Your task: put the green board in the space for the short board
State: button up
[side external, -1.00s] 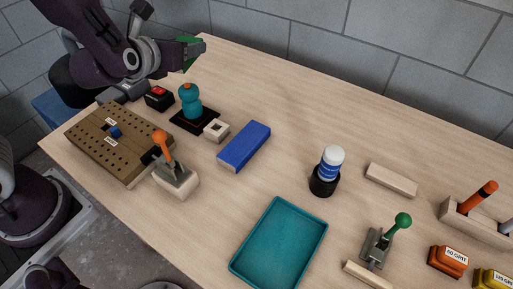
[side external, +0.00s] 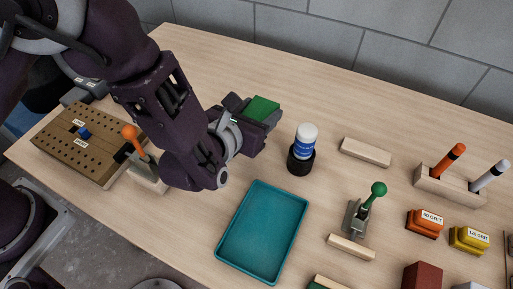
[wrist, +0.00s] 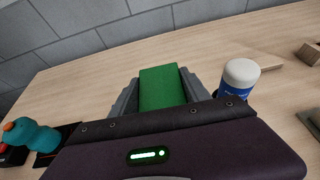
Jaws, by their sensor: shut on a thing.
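The green board (side external: 264,108) is held in my gripper (side external: 254,112), in the middle of the side external view. The wrist view shows the green board (wrist: 162,88) gripped between both fingers, its flat top facing up and its end pointing forward. My gripper is shut on it, above the table and left of the white-capped bottle. A brown board with holes (side external: 60,142) lies at the far left, with a blue knob and two small labels too small to read surely. My gripper is well to the right of it. I cannot make out which space is for the short board.
A white-capped blue bottle (side external: 304,143) stands in a black holder close right of my gripper. A teal tray (side external: 300,205) lies in front. An orange-handled clamp (side external: 130,133) stands beside the brown board. A green-handled clamp (side external: 377,190) is right. My arm hides the middle left.

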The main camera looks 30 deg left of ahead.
notch_tip(320, 180, down, 9)
jog(key=shift+f, duration=0.2)
jog(key=shift+f, duration=0.15)
jog(key=o, duration=1.4)
jog(key=v, duration=0.7)
jog(key=shift+s+d+f, duration=0.15)
jog(key=shift+d+f, duration=0.1)
jog(key=shift+d, duration=0.1)
